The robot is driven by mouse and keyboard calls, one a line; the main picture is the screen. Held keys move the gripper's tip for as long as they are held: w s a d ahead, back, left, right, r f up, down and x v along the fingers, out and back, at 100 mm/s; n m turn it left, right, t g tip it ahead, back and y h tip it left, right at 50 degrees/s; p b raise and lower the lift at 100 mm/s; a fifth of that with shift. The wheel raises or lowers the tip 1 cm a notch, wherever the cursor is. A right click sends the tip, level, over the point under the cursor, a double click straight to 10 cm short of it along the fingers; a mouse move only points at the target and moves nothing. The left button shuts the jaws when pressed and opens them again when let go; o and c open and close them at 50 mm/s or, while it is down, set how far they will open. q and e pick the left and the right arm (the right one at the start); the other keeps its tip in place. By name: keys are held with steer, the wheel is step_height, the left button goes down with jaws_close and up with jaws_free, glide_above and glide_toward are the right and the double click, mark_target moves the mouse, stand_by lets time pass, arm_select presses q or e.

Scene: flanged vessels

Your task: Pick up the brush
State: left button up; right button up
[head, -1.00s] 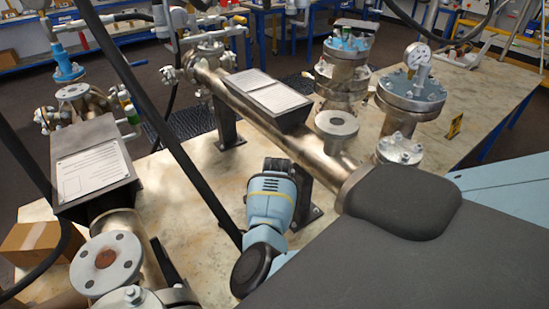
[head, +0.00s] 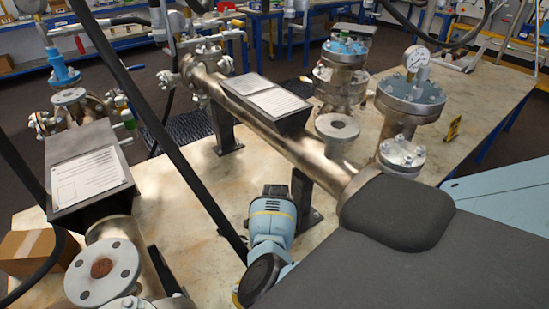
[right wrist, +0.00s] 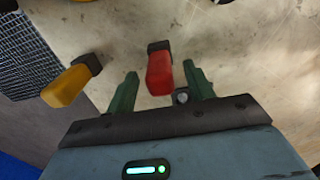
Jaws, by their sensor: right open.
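My right gripper (right wrist: 160,88) shows in the right wrist view with its two green fingers apart. A red piece with a dark end (right wrist: 160,74) lies between and just beyond the fingers in the picture; I cannot tell whether they touch it. A yellow piece with a dark end (right wrist: 67,84) lies to the left, outside the fingers. I cannot tell whether either piece is the brush. No brush can be made out in the head view. My right gripper's fingers are hidden there, and my left gripper is out of view.
A pale worktable (head: 185,247) carries flanged metal pipework (head: 270,127) with white labels. A vessel with a pressure gauge (head: 412,97) stands at the right. A blue-topped flanged vessel (head: 340,75) stands behind. A cardboard box (head: 35,250) is at the lower left. Dark grating (right wrist: 25,55) shows in the wrist view.

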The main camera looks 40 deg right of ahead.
steer(key=shift+f, duration=0.3)
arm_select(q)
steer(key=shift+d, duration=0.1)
arm_select(e)
steer(key=shift+c, duration=0.4)
steer(key=c, duration=1)
steer(key=shift+r, duration=0.15)
steer(key=r+p, duration=0.1)
steer(key=r, duration=0.1)
steer(key=r+p, duration=0.1)
steer(key=r, duration=0.1)
steer(key=r+p, duration=0.1)
steer(key=r, duration=0.1)
steer(key=shift+w, duration=0.35)
steer(key=r, duration=0.2)
steer(key=shift+s+r, duration=0.2)
steer(key=shift+r, duration=0.2)
steer(key=shift+s+r, duration=0.1)
steer(key=shift+r, duration=0.45)
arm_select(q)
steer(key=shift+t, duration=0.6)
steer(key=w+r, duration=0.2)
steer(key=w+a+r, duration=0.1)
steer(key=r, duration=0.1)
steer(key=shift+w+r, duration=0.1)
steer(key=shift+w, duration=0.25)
